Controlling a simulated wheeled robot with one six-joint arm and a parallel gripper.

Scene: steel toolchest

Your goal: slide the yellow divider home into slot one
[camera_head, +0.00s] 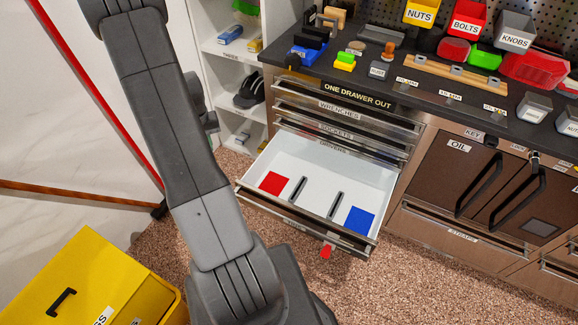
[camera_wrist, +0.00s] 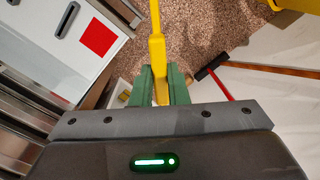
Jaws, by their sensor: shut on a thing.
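My gripper (camera_wrist: 160,88) has green fingers, shut on the yellow divider (camera_wrist: 157,48). The divider points away from the fingers toward the top of the wrist view, over the speckled floor and to the right of the drawer. The open white drawer (camera_head: 356,172) shows two dark slots, a left one (camera_head: 298,189) beside a red square and a right one (camera_head: 335,205) beside a blue square. Both slots look empty. The wrist view shows one slot (camera_wrist: 67,20) near the red square. I cannot read a number on either slot. The head view does not show the divider or fingers.
The red square (camera_head: 271,182) and blue square (camera_head: 359,221) lie flat on the drawer floor. A red tag (camera_head: 326,252) hangs at the drawer's front. A yellow cabinet (camera_head: 60,275) stands at the lower left. Closed drawers are above the open one.

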